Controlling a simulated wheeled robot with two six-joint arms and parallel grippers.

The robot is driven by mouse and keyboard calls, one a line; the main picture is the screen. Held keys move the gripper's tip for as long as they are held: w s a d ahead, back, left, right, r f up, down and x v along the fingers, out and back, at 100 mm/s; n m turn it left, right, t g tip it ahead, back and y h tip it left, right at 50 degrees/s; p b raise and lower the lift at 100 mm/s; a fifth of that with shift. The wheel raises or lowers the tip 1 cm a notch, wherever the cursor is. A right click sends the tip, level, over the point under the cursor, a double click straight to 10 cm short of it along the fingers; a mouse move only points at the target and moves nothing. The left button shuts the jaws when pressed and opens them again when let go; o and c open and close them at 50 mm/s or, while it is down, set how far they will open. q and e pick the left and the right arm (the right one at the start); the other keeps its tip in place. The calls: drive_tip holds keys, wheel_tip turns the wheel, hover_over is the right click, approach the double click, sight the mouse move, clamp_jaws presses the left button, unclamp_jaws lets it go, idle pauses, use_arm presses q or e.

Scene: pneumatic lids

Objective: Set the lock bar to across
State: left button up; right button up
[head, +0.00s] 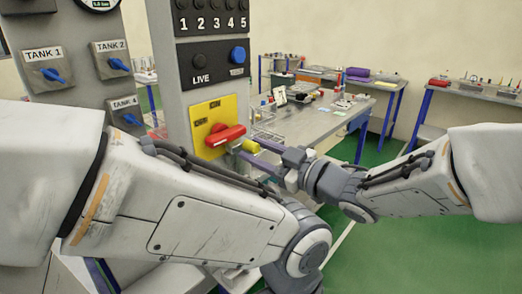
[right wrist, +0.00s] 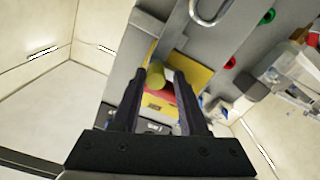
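A red lever handle (head: 225,135) sits roughly level, slightly tilted, on a yellow plate (head: 203,112) on the grey post. A short yellow cylinder (head: 250,146) shows beside its right end. I cannot tell for sure which piece is the lock bar. My right gripper (head: 247,154) is at the right end of the red handle. In the right wrist view its two fingers (right wrist: 159,92) are apart, with the yellow cylinder (right wrist: 156,77) between them and clear gaps at its sides. The red handle (right wrist: 160,97) shows partly behind. My left gripper is out of view.
Above the plate are a LIVE panel with a blue knob (head: 238,55) and a numbered panel (head: 212,20). Blue tank valves (head: 52,74) are at the left. A grey workbench (head: 315,122) stands behind my right gripper. Green floor is open at the right.

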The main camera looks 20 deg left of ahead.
drive_tip(key=shift+o, duration=0.3)
drive_tip(key=shift+s, duration=0.1)
drive_tip(key=shift+d, duration=0.25)
drive_tip(key=b+v, duration=0.1)
drive_tip(key=v, duration=0.9)
